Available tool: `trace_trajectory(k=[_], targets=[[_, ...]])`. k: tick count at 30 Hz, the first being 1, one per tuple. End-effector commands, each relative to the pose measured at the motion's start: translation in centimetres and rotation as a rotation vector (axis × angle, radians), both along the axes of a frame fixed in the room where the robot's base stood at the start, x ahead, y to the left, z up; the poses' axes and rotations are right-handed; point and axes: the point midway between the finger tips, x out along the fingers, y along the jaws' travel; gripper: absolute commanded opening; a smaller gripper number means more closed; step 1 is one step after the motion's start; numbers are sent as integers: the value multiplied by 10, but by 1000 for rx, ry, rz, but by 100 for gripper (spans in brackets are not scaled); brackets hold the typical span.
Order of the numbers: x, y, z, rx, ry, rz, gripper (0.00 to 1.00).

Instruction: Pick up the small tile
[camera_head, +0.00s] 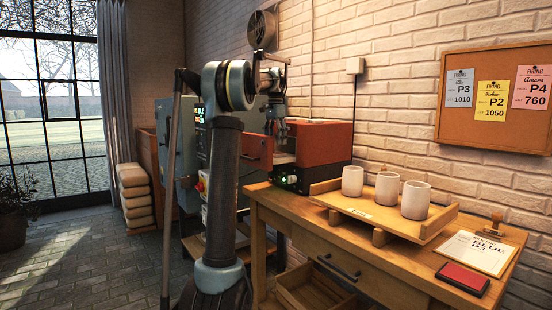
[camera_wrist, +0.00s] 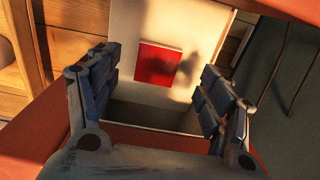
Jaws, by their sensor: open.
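The small tile is a red square (camera_wrist: 158,64) lying on a cream-coloured surface (camera_wrist: 150,115) in the wrist view. My gripper (camera_wrist: 160,90) is open and empty, with one blue-grey padded finger at each side of the view. The tile shows between and beyond the fingers, a little toward the top, apart from both. A dark shadow falls over the tile's right side. In the head view my gripper (camera_head: 278,130) is at the open red-orange box (camera_head: 325,140). The tile cannot be seen there.
In the head view, a wooden table (camera_head: 385,262) holds a tray (camera_head: 350,208) with three white cups, a clipboard sheet (camera_head: 478,250) and a red ink pad (camera_head: 462,278). A grey machine (camera_head: 180,145) stands behind my arm.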

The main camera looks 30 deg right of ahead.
Motion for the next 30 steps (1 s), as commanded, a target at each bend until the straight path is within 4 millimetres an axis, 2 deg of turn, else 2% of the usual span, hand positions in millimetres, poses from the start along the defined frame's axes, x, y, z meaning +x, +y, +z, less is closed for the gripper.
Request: trace_trajectory(k=[12, 22, 28, 30], targets=[[0, -1, -46, 0, 0, 0, 73], [0, -1, -52, 0, 0, 0, 73], [0, -1, -52, 0, 0, 0, 28], [0, -1, -52, 0, 0, 0, 24]])
